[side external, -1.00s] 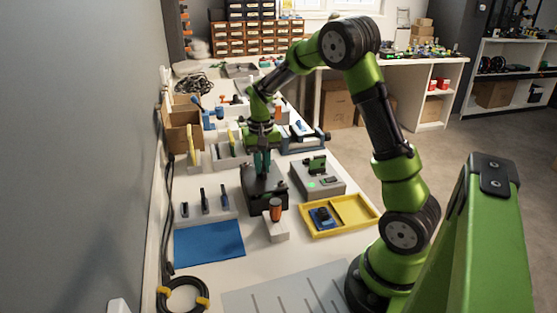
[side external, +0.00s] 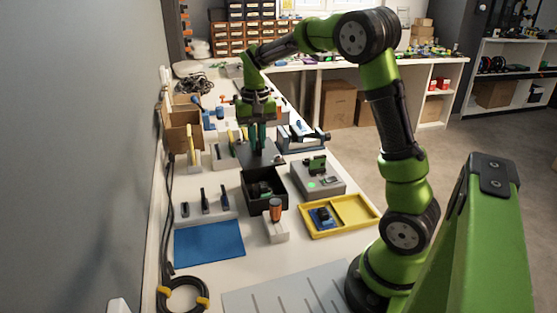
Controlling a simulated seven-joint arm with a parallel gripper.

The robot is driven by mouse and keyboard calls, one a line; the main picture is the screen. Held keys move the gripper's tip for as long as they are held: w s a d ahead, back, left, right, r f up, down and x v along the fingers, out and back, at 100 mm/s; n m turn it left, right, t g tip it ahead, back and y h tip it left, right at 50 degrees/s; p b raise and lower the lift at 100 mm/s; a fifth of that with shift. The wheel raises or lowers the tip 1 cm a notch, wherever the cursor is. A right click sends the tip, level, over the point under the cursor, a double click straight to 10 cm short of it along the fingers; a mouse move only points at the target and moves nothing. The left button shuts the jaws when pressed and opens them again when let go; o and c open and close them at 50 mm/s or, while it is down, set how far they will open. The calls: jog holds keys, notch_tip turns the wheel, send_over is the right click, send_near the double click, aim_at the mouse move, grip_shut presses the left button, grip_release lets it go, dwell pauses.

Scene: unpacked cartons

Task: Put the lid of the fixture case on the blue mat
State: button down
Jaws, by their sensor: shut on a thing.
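The fixture case (side external: 279,203) is a black box on the white bench, open at the top, with a dark and greenish item inside. Its lid (side external: 262,154) is a dark flat plate, held in the air above and behind the case. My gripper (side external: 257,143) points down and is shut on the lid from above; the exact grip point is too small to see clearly. The blue mat (side external: 209,240) lies flat and bare at the front left of the bench, apart from the lid.
A holder with several upright tools (side external: 206,203) stands behind the mat. A coiled black cable (side external: 183,294) lies in front.

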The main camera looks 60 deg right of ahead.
jog(key=w+a+f+n, duration=0.1)
jog(key=a+f+n, duration=0.1)
jog(key=a+n, duration=0.75)
jog(key=w+a+f+n, duration=0.1)
jog(key=a+f+n, duration=0.2)
jog(key=a+n, duration=0.65)
jog(key=shift+m, duration=0.7)
jog(key=f, duration=0.3)
jog(key=a+f, duration=0.1)
jog(key=f, duration=0.5)
jog(key=shift+w+a+f, duration=0.2)
jog(key=shift+a+f, duration=0.05)
jog(key=shift+a, duration=0.05)
jog(key=shift+f, duration=0.1)
jog(key=c, duration=1.1)
grip_release()
